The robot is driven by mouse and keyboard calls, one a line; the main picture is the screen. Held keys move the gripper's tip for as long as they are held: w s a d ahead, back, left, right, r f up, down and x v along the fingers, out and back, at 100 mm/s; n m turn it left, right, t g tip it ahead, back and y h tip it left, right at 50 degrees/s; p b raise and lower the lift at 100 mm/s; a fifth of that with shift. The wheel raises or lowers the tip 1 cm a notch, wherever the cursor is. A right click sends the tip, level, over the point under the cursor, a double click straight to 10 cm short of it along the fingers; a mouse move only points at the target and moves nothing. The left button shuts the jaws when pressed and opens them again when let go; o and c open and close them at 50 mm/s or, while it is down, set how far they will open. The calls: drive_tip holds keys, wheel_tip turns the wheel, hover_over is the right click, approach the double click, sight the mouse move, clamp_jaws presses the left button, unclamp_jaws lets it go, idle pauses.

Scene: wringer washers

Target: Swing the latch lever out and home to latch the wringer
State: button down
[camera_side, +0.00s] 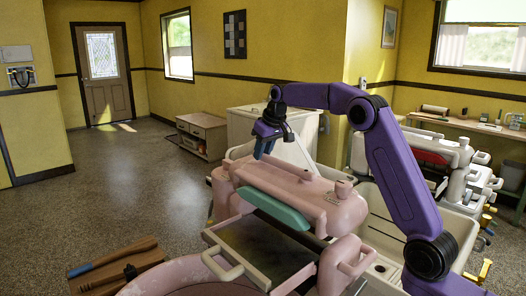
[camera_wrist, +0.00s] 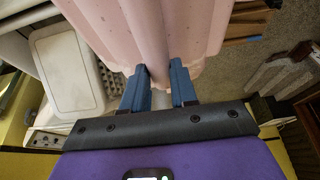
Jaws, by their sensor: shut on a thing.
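The pink wringer (camera_side: 315,197) sits on its washer in the middle of the side view, with a teal strip (camera_side: 275,208) along its front. My gripper (camera_side: 264,154) is at the wringer's far left end, just above its pink top, pointing down. In the wrist view, my gripper's blue fingers (camera_wrist: 159,78) reach to the edge of the pink wringer housing (camera_wrist: 150,30). They are shut on a narrow pale piece, the latch lever (camera_wrist: 160,99), mostly hidden by the fingers. Its swing angle cannot be told.
Another washer with a white wringer (camera_side: 435,147) stands at the right. A low cabinet (camera_side: 202,135) is at the back. The floor at the left is open.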

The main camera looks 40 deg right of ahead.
drive_tip(key=shift+d+m, duration=0.5)
drive_tip(key=shift+d, duration=0.4)
drive_tip(key=d+m, duration=0.1)
drive_tip(key=d, duration=0.1)
drive_tip(key=s+d+m+h, duration=0.1)
drive_tip(key=d, duration=0.1)
drive_tip(key=d+m+h, duration=0.1)
drive_tip(key=d+m, duration=0.1)
drive_tip(key=shift+s+r, duration=0.15)
drive_tip(key=shift+s, duration=0.2)
drive_tip(key=s+d+m+g+h, duration=0.1)
drive_tip(key=s+d+m, duration=0.3)
drive_tip(key=d, duration=0.1)
drive_tip(key=shift+d+m, duration=0.15)
drive_tip(key=shift+m, duration=0.15)
drive_tip(key=c, duration=1.7)
unclamp_jaws()
drive_tip(key=shift+s+d+r+h, duration=0.15)
drive_tip(key=shift+s+h, duration=0.15)
drive_tip(key=o, duration=0.8)
drive_tip(key=shift+f, duration=0.25)
drive_tip(key=v, duration=1.7)
drive_tip(key=shift+w+r, duration=0.3)
drive_tip(key=shift+r, duration=0.05)
